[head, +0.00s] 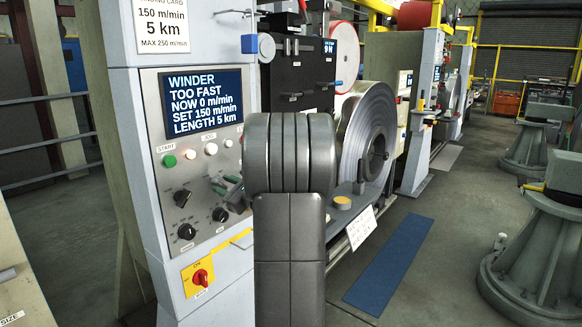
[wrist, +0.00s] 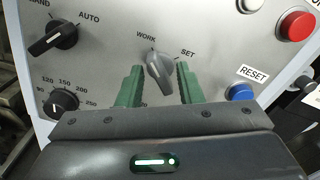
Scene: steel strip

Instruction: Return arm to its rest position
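My arm (head: 289,220) stands large in the head view, in front of the winder's control panel (head: 152,110). My gripper (head: 228,186) reaches to the panel's lower right, partly hidden by the arm. In the wrist view its two green fingers (wrist: 159,68) are open, one on each side of the grey WORK/SET knob (wrist: 160,73). A gap shows between the knob and each finger. The knob's ridge leans to the upper left, towards WORK. The gripper holds nothing that I can see.
The HAND/AUTO knob (wrist: 54,39), speed dial (wrist: 59,101), blue RESET button (wrist: 242,92) and red button (wrist: 295,24) are close by. The display (head: 201,101) reads "WINDER TOO FAST, NOW 0 m/min". A steel coil (head: 368,140) stands behind my arm. Floor by the blue mat (head: 390,265) is clear.

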